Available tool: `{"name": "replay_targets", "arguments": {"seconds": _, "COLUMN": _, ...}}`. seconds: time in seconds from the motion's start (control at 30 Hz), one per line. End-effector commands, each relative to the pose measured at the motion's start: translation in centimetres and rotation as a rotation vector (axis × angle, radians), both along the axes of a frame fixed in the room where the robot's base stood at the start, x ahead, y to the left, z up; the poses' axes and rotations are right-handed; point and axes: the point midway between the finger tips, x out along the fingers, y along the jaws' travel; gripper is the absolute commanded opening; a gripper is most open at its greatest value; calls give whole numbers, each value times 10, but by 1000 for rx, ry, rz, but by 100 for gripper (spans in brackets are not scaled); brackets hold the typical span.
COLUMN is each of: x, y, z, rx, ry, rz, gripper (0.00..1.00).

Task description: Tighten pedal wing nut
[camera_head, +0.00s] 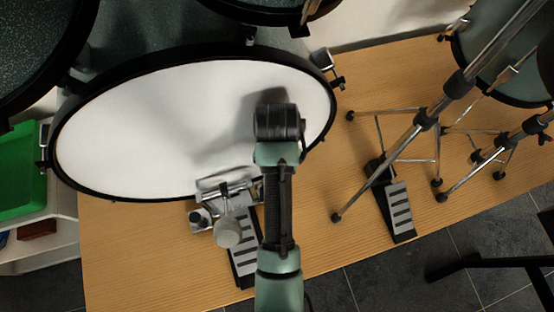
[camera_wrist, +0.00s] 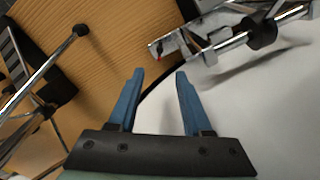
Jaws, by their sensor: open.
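The bass drum pedal (camera_head: 242,248) stands on the wooden floor at the lower edge of the white drum head, partly hidden behind my arm. Its metal frame (camera_head: 205,214) and round grey beater (camera_head: 228,232) show left of my arm. In the wrist view its chrome frame (camera_wrist: 228,43) is at the upper right, ahead and to the right of my fingertips. I cannot clearly pick out the wing nut. My gripper (camera_wrist: 160,73) is open and empty, its blue fingers apart, over the drum's edge. In the head view its fingers are hidden by my arm.
The bass drum (camera_head: 140,130) fills the left and middle. Chrome stands (camera_head: 415,128) with spread legs and a second pedal (camera_head: 400,210) are at the right. A green bin (camera_head: 22,185) is at the far left. Bare wooden floor (camera_head: 330,240) lies between the pedals.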

Motion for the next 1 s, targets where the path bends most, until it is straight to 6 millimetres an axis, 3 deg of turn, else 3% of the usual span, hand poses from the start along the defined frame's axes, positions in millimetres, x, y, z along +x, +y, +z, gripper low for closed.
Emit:
{"name": "replay_targets", "arguments": {"seconds": 0.3, "x": -2, "y": 0, "z": -68, "rx": 0, "ry": 4, "rz": -1, "gripper": 50}}
{"name": "replay_targets", "arguments": {"seconds": 0.5, "x": -1, "y": 0, "z": -99, "rx": 0, "ry": 2, "rz": 0, "gripper": 50}}
{"name": "replay_targets", "arguments": {"seconds": 0.7, "x": 0, "y": 0, "z": -112, "rx": 0, "ry": 0, "rz": 0, "gripper": 50}}
{"name": "replay_targets", "arguments": {"seconds": 0.97, "x": 0, "y": 0, "z": -113, "rx": 0, "ry": 0, "rz": 0, "gripper": 50}}
{"name": "replay_targets", "arguments": {"seconds": 1.0, "x": 0, "y": 0, "z": -113, "rx": 0, "ry": 0, "rz": 0, "gripper": 46}}
